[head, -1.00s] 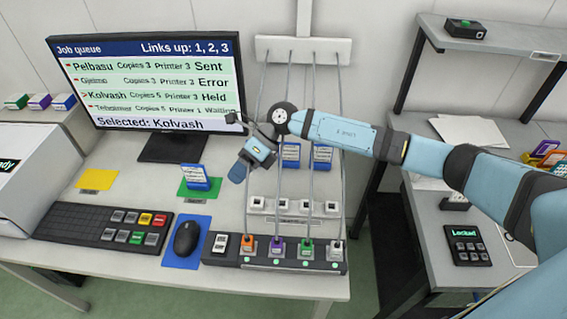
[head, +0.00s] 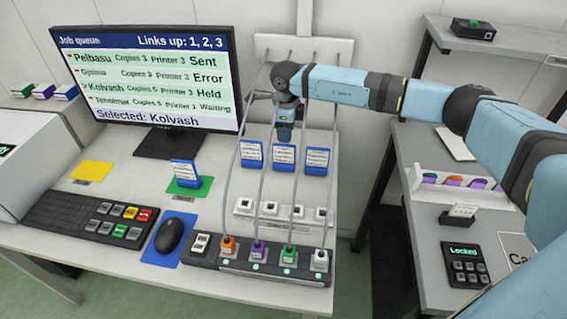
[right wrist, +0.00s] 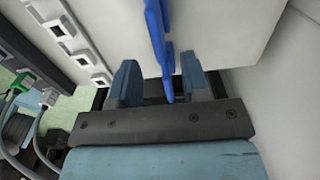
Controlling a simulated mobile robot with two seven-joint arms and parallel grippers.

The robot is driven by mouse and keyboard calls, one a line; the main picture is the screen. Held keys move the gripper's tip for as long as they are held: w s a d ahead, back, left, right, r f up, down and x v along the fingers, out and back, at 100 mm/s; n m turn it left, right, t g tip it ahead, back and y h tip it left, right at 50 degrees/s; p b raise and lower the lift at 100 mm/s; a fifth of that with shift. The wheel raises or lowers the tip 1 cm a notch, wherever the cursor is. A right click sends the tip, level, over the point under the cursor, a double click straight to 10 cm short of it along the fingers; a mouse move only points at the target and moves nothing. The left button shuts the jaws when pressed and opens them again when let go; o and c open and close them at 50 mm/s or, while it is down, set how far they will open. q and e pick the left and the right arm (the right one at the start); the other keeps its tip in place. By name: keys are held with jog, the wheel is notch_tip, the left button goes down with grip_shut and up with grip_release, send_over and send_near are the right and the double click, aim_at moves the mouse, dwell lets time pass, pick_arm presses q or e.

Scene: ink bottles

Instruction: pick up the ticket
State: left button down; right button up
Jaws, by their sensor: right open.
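Three blue-framed tickets stand in a row on the desk: a left one (head: 251,154), a middle one (head: 284,159) and a right one (head: 317,161). Another blue-framed ticket (head: 185,174) stands on a green mat. My right gripper (head: 284,135) points down just above and behind the middle ticket in the head view. It is open. In the right wrist view, a thin blue ticket edge (right wrist: 158,35) reaches in between the two spread fingers (right wrist: 158,84); contact with them is not visible. My left gripper is not in view.
Grey cables hang in front of the tickets down to a plug strip (head: 255,262). A row of white sockets (head: 270,208) lies between. A monitor (head: 145,80) stands left of the gripper. A side bench (head: 425,210) with a keypad (head: 464,262) is at right.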

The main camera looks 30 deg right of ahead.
aim_at(284, 162)
jog(key=f, duration=0.7)
jog(key=shift+a+f, duration=0.2)
jog(key=shift+f, duration=0.15)
grip_shut()
